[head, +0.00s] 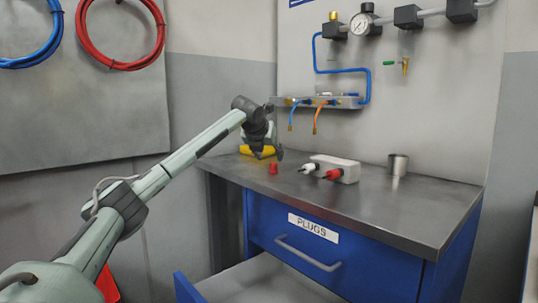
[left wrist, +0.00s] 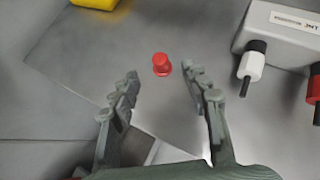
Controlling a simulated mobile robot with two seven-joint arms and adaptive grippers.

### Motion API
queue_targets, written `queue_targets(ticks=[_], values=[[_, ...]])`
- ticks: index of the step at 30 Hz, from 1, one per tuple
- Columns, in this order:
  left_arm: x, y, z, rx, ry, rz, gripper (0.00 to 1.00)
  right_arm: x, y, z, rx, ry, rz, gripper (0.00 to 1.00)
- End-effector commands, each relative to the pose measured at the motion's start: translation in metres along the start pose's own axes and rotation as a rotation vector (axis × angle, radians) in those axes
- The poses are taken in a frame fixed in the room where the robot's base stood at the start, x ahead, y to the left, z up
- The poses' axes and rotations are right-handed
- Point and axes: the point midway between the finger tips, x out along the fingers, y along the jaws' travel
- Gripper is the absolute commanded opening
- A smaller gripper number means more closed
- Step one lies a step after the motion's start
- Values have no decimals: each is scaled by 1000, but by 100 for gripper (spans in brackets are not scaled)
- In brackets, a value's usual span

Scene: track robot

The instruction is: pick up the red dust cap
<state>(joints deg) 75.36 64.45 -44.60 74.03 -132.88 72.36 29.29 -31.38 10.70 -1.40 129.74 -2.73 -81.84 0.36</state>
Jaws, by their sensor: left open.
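The red dust cap (head: 273,168) stands on the grey bench top (head: 400,205), near its left part. In the left wrist view the cap (left wrist: 161,64) sits beyond my fingertips, roughly midway between their lines. My left gripper (head: 266,155) is above the bench, just behind and left of the cap in the head view. In the left wrist view its two fingers (left wrist: 162,82) are spread wide with nothing between them. My right gripper is not in view.
A white block (head: 338,165) with a white and a red plug stands right of the cap. A metal cup (head: 397,164) is farther right. A yellow object (head: 258,151) lies behind the gripper. Below, a drawer (head: 265,285) stands open.

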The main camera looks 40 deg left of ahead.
Motion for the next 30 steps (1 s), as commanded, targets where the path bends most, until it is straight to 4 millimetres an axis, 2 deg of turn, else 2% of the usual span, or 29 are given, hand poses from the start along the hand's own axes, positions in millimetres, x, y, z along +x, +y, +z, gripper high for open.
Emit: queue_targets(ticks=[5,18,23,30], values=[[9,0,0,-1,2,0,46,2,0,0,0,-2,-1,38],[69,0,0,-2,2,-1,46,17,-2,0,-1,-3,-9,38],[78,0,0,0,0,0,46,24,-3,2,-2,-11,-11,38],[78,0,0,0,0,0,46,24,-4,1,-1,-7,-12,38]])
